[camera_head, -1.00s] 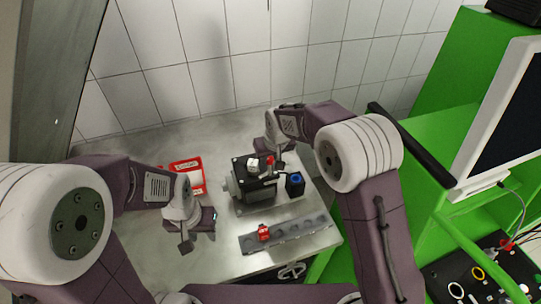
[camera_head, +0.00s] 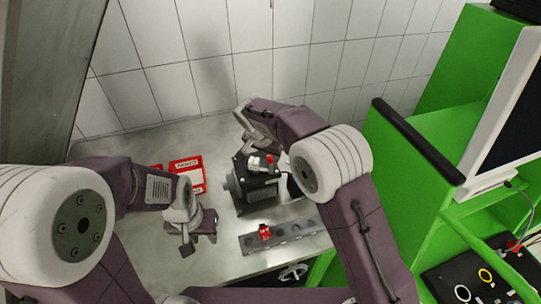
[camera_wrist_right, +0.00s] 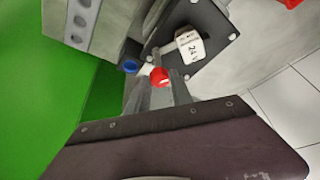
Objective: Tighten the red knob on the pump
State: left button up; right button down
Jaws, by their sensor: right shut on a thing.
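The dark pump (camera_head: 258,192) stands on the metal table, with the red knob (camera_head: 270,159) on its top. In the right wrist view the red knob (camera_wrist_right: 160,77) sits between the fingers of my right gripper (camera_wrist_right: 158,88), which is shut on it. In the head view my right gripper (camera_head: 272,150) reaches the knob from behind and above. A white connector marked 24 V (camera_wrist_right: 190,45) is beside the knob, and a blue knob (camera_wrist_right: 131,66) is on its other side. My left gripper (camera_head: 199,238) is open and empty, to the left of the pump.
A metal rail with holes (camera_head: 290,232) lies in front of the pump and carries a red part (camera_head: 264,232). Red boxes (camera_head: 187,172) lie behind my left gripper. A tiled wall (camera_head: 220,90) is at the back; a green cabinet (camera_head: 428,125) stands at the right.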

jog(key=shift+m, duration=0.3)
dwell(0.4)
jog(key=c, duration=1.1)
grip_release()
jog(key=shift+c, duration=0.2)
jog(key=b+v, duration=0.1)
jog(key=v, duration=0.8)
jog(key=shift+a, duration=0.1)
